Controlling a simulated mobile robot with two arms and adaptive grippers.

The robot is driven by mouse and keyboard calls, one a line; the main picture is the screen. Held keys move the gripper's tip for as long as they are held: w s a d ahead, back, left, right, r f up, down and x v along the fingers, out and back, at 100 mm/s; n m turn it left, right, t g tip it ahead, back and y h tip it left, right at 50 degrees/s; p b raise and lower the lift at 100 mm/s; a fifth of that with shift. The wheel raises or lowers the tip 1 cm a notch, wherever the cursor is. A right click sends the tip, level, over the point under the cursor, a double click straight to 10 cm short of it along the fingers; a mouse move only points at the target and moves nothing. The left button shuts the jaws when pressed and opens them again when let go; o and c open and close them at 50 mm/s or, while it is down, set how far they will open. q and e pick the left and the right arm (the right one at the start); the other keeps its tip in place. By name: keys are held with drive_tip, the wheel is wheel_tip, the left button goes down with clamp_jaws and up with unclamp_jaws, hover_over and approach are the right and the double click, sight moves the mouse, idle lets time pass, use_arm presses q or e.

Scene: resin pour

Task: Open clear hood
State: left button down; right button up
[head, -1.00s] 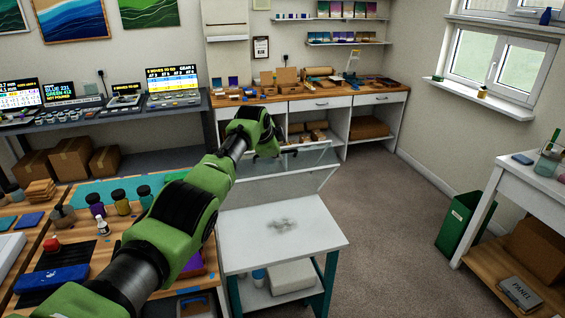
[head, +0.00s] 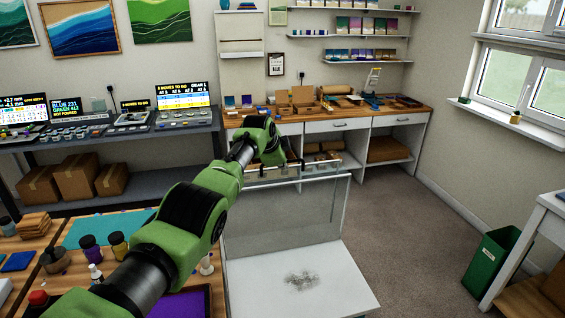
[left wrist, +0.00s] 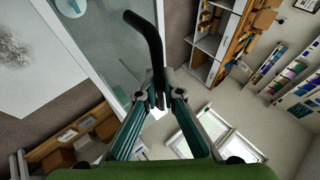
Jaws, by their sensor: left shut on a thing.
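The clear hood (head: 310,215) stands raised, close to upright, over the white bench top (head: 330,285) in the head view. Its pale top edge shows below my left gripper (head: 272,160), which is partly hidden by my green arm. In the left wrist view my left gripper (left wrist: 160,98) is shut on the hood's black bent handle (left wrist: 153,40). The clear panel (left wrist: 108,45) shows beside the handle in that view. My right gripper is not in view.
The white bench top holds a grey smudge and is otherwise clear. A wooden worktable with bottles (head: 90,248) stands at left. A wood-topped counter (head: 350,112) runs behind the hood. A green bin (head: 492,262) stands at right, with open floor between.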

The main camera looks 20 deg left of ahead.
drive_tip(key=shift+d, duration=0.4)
use_arm(q)
drive_tip(key=c, duration=2.2)
unclamp_jaws()
drive_tip(key=shift+o, duration=0.2)
drive_tip(key=shift+s+r, duration=0.45)
drive_tip(key=shift+r, duration=0.1)
drive_tip(key=v, duration=1)
drive_tip(key=shift+s, duration=0.3)
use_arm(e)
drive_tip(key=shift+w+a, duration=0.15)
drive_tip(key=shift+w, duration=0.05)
use_arm(q)
drive_tip(key=shift+r, duration=0.15)
